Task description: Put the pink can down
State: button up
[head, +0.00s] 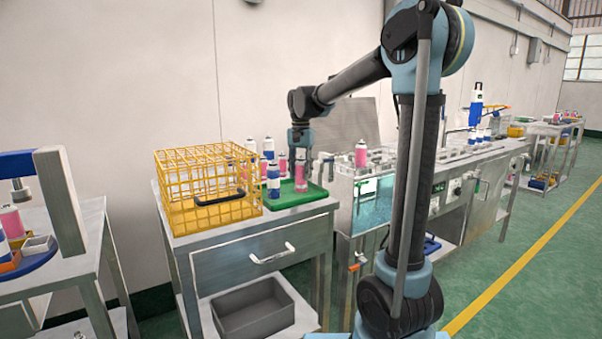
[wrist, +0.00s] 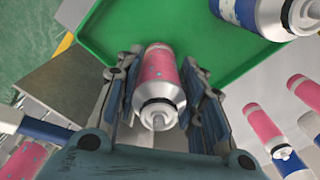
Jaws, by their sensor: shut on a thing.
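My gripper (head: 300,155) is shut on the pink can (head: 301,179), over the front right part of the green tray (head: 307,197). In the wrist view the pink can (wrist: 161,78) sits between the two fingers of my gripper (wrist: 160,88), its white cap and nozzle toward the camera. The can looks upright in the head view. Its base is at tray level or just above; I cannot tell whether it touches. The green tray (wrist: 112,38) fills the top of the wrist view. A blue and white can (head: 273,182) stands on the tray to the left.
A yellow wire crate (head: 205,180) stands left of the tray on the metal cabinet (head: 225,237). Several more pink and blue cans stand behind the tray. A machine bench with a clear guard (head: 371,200) is close on the right. The tray's front right corner looks bare.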

jog(key=o, duration=1.1)
notch_tip(320, 180, up, 12)
jog(key=s+d+f+n+t, duration=0.1)
jog(key=s+d+f+n, duration=0.1)
jog(key=s+d+f, duration=0.9)
jog(key=s+d+f+n+t, duration=0.1)
jog(key=s+d+f, duration=0.75)
jog(key=s, duration=0.45)
jog(key=shift+n, duration=0.8)
jog(key=s+f, duration=0.2)
jog(key=f, duration=0.1)
jog(key=s+d+f, duration=0.1)
jog(key=s+f, duration=0.2)
jog(key=f, duration=0.1)
jog(key=s+d+f, duration=0.1)
jog(key=s+f, duration=0.2)
jog(key=f, duration=0.1)
jog(key=shift+w, duration=0.1)
